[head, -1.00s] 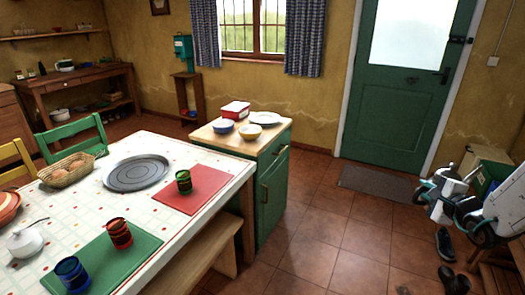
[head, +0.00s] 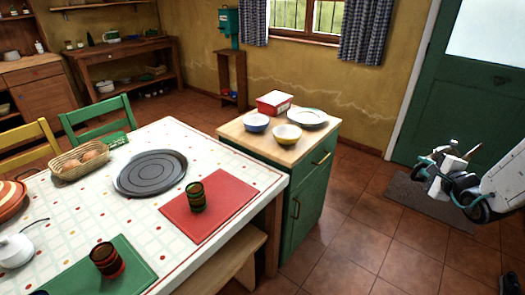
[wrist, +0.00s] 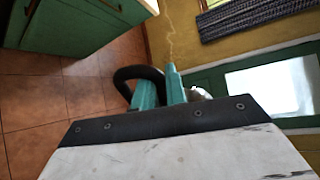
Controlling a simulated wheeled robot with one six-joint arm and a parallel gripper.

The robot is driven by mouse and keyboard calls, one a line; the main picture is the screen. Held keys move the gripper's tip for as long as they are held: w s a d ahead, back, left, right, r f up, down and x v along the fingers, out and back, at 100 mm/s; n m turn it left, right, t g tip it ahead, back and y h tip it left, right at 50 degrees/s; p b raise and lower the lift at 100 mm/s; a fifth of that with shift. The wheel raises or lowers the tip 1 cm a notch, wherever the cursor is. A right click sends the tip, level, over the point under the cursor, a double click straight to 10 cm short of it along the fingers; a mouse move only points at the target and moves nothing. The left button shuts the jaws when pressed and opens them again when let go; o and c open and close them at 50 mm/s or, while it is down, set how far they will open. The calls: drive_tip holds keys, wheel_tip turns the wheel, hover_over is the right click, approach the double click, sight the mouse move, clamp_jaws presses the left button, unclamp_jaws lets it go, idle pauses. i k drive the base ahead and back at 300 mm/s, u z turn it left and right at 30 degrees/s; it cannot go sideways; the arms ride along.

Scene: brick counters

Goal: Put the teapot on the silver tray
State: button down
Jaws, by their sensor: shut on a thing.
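The silver tray (head: 122,181) is a round grey tray lying flat and empty on the white dotted tablecloth in the head view. My gripper (head: 447,176) is at the right of the head view, in the air, well apart from the table. It is shut on a small pale pot, which I take for the teapot (head: 437,187). In the wrist view a black curved handle (wrist: 128,78) shows beside the teal fingers of my gripper (wrist: 173,90), with a small pale part (wrist: 199,94) behind them. Most of the pot is hidden there.
A basket (head: 68,172), a red mat (head: 230,205) and a green mat (head: 135,265) with dark cups share the table. A bench (head: 235,262) runs along its side. A green cabinet (head: 308,205) with bowls stands behind. Open tiled floor (head: 360,240) lies between cabinet and door.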

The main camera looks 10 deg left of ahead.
sight(154, 175)
drive_tip(key=u, duration=0.55)
drive_tip(key=i, duration=0.65)
drive_tip(key=u, duration=0.75)
